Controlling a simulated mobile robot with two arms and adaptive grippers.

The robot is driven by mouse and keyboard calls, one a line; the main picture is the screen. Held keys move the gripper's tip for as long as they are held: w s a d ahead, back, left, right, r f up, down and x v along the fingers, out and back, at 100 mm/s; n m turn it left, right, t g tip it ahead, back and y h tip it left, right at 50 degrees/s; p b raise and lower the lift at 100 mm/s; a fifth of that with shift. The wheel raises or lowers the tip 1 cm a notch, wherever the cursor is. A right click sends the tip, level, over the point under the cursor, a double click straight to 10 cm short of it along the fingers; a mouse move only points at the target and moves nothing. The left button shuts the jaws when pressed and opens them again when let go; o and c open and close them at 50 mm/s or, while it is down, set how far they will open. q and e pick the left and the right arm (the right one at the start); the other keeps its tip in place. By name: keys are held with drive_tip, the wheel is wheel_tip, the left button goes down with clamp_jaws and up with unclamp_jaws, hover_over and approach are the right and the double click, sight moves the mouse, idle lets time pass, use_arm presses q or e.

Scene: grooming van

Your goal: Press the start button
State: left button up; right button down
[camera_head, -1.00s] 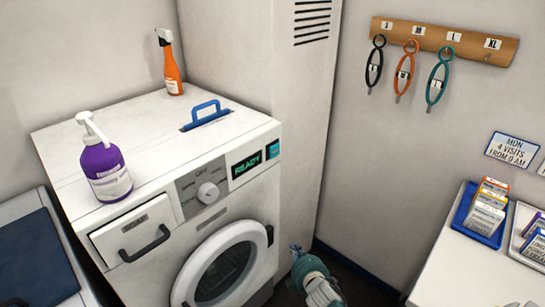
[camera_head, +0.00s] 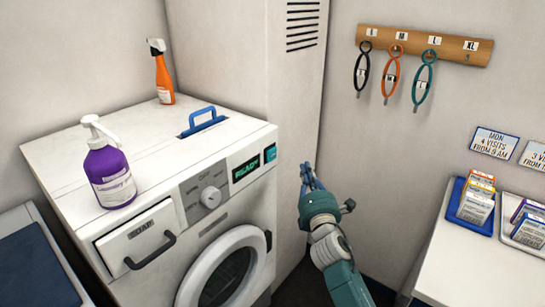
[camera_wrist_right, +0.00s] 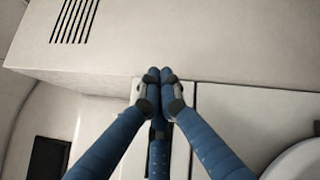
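The washing machine (camera_head: 140,150) is white, with a lit READY display (camera_head: 245,168) at the right of its front panel. A small teal square button (camera_head: 270,153) sits just right of the display, at the panel's edge. My right gripper (camera_head: 306,168) is raised to the right of the button, apart from it in the picture; its depth gap is unclear. In the right wrist view its blue fingers (camera_wrist_right: 160,73) meet at the tips with nothing visible between them. The button cannot be made out in that view. My left gripper is out of view.
A purple pump bottle (camera_head: 109,170), an orange spray bottle (camera_head: 163,78) and a blue handle (camera_head: 203,121) are on the machine's top. The round door (camera_head: 195,275) and soap drawer (camera_head: 137,235) are on its front. A counter (camera_head: 470,262) with boxes stands right.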

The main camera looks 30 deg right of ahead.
drive_tip(key=shift+w, duration=0.1)
drive_tip(key=b, duration=0.4)
approach(276, 151)
drive_tip(key=shift+w+d+r, duration=0.15)
drive_tip(key=shift+w+d, duration=0.7)
drive_tip(key=shift+w, duration=0.25)
drive_tip(key=shift+w+d+r, duration=0.1)
drive_tip(key=shift+w+d, duration=0.75)
drive_tip(key=shift+w, duration=0.25)
drive_tip(key=shift+w+a, duration=0.15)
drive_tip(key=shift+w, duration=0.2)
drive_tip(key=shift+w+a, duration=0.2)
drive_tip(key=shift+w, duration=0.25)
idle(0.6)
drive_tip(key=shift+s+d+p, duration=0.35)
drive_tip(key=shift+s, duration=0.5)
